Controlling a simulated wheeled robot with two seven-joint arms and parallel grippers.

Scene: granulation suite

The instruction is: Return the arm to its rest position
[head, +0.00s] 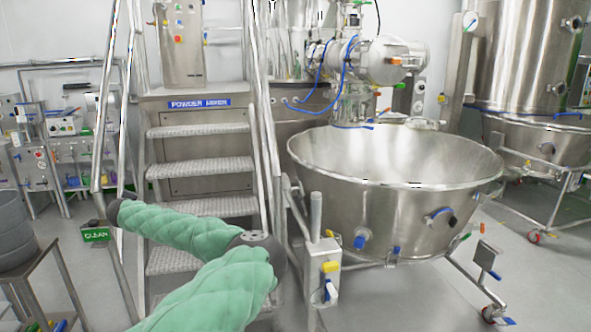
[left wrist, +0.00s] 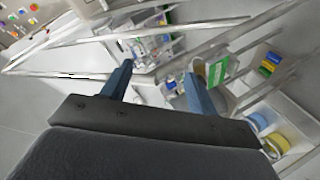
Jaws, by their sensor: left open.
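My left arm (head: 195,255), in a pale green sleeve, reaches in from the bottom of the head view and bends toward the left. Its dark far end lies in front of the stair rail's lower part, and the fingers cannot be made out there. In the left wrist view my left gripper (left wrist: 158,90) has its two blue-grey fingers well apart, with nothing held between them. My right arm and gripper are not in view.
Metal steps (head: 200,145) with rails stand behind my left arm. A large steel bowl (head: 395,170) on a wheeled frame fills the right. A green CLEAN sign (head: 97,234) hangs at left, near a steel drum (head: 15,235) on a stand. Grey floor (head: 535,270) is open at lower right.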

